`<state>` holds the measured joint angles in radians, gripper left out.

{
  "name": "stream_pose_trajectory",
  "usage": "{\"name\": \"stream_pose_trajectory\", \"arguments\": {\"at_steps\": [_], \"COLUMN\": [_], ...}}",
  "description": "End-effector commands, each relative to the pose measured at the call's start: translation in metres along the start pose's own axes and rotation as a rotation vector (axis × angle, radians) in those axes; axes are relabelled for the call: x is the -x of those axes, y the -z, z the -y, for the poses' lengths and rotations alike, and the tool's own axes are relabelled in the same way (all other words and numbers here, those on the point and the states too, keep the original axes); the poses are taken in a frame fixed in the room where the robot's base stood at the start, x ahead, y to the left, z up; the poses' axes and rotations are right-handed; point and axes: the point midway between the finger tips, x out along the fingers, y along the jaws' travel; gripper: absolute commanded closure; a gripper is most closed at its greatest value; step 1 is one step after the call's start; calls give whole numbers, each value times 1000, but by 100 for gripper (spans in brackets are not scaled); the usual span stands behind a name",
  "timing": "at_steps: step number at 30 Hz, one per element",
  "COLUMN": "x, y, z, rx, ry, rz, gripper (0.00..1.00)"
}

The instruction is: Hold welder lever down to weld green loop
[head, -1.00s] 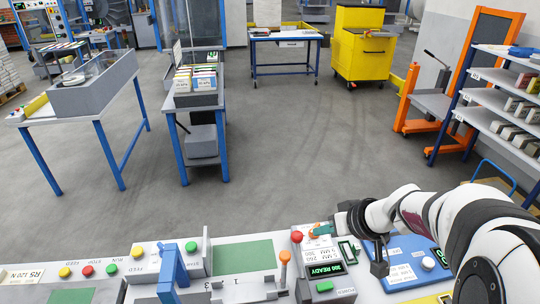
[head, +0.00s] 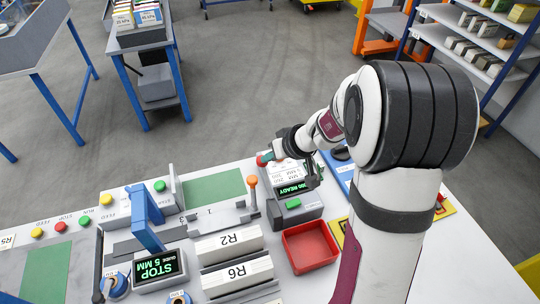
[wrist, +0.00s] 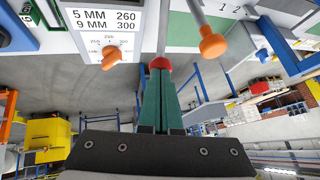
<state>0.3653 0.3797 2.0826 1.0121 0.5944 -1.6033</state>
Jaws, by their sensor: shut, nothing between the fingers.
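The welder (head: 308,208) is a grey box with a green READY display (head: 291,188) and a green button. In the wrist view its white temperature panel (wrist: 105,20) has an orange dial (wrist: 112,57). Its lever is a grey rod ending in a red knob (wrist: 160,63); the knob also shows in the head view (head: 261,161). My gripper (wrist: 160,75) is shut and empty, its green fingertips right at the red knob, seemingly touching it. How far down the lever is, I cannot tell. I cannot clearly make out a green loop.
An orange-knobbed lever (wrist: 212,45) stands left of the welder in the head view (head: 252,182). A red tray (head: 310,247) and R2 (head: 229,243) and R6 (head: 237,276) blocks lie in front.

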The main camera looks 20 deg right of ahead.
Motion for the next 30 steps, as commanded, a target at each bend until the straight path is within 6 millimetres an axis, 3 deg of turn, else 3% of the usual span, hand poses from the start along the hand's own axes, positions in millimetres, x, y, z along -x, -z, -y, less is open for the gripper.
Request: {"name": "stream_pose_trajectory", "arguments": {"at_steps": [12, 30], "x": [-32, -64], "y": [9, 8], "z": [-9, -18], "rx": [-63, -65], "ry": [1, 1], "rz": [229, 225], "gripper": [100, 100]}}
